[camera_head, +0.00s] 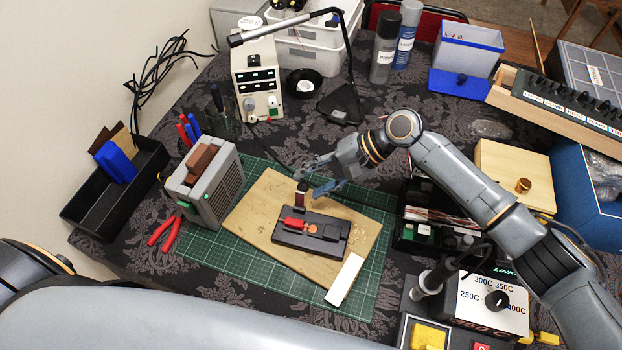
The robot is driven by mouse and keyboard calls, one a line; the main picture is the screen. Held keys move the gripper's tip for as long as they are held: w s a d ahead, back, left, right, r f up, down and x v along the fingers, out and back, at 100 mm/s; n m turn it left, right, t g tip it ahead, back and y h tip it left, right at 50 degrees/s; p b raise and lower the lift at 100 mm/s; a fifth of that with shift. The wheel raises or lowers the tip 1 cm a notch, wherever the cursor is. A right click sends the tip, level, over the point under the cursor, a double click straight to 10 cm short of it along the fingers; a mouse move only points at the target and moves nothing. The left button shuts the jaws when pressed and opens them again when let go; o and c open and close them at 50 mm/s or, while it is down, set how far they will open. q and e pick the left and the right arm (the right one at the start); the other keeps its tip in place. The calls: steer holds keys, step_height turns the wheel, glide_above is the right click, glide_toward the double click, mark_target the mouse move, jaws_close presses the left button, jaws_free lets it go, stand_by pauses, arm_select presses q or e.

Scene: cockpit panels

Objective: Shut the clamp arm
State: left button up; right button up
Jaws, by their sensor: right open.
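A dark clamp base (330,236) lies on a wooden board near the middle of the table. A red part (293,223) and a small copper-coloured disc (312,229) sit on it. The clamp arm (301,199) stands raised at the back left edge of the base, with a dark tip. My right gripper (313,178) reaches in from the right. Its fingers are apart, close to the top of the raised arm; I cannot tell whether they touch it. My left gripper is not in view.
The wooden board (254,212) lies on a green cutting mat (210,243). A white strip (345,279) lies at the board's front right. A black lamp base (341,105) stands behind.

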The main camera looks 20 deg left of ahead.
steer(key=shift+s+a+f, duration=0.15)
steer(key=shift+a+f, duration=0.2)
jaws_close()
steer(key=shift+s+r+p, duration=0.15)
steer(key=shift+r+p, duration=0.05)
steer(key=shift+p, duration=0.35)
steer(key=s+n+t+p, duration=0.1)
steer(key=t+p, duration=0.1)
steer(key=p, duration=0.1)
steer(key=s+r+n+t+p, duration=0.1)
steer(key=p, duration=0.3)
steer(key=s+n+t+p, duration=0.1)
steer(key=t+p, duration=0.1)
steer(key=p, duration=0.1)
steer(key=shift+s+r+t+p, duration=0.25)
steer(key=shift+s+t+p, duration=0.05)
steer(key=shift+s+p, duration=0.05)
steer(key=shift+s+f+n+t+p, duration=0.1)
steer(key=shift+s+n+t+p, duration=0.15)
steer(key=shift+s+t+p, duration=0.25)
steer(key=shift+s+f+n+t+p, duration=0.15)
steer(key=shift+n+t+p, duration=0.15)
steer(key=shift+t, duration=0.3)
steer(key=shift+s+f+n+t+y, duration=0.2)
steer(key=shift+s+n+t, duration=0.15)
steer(key=shift+t, duration=0.2)
steer(key=shift+s+f+n+t+y, duration=0.1)
steer(key=shift+s+n+t+y, duration=0.15)
steer(key=shift+t, duration=0.3)
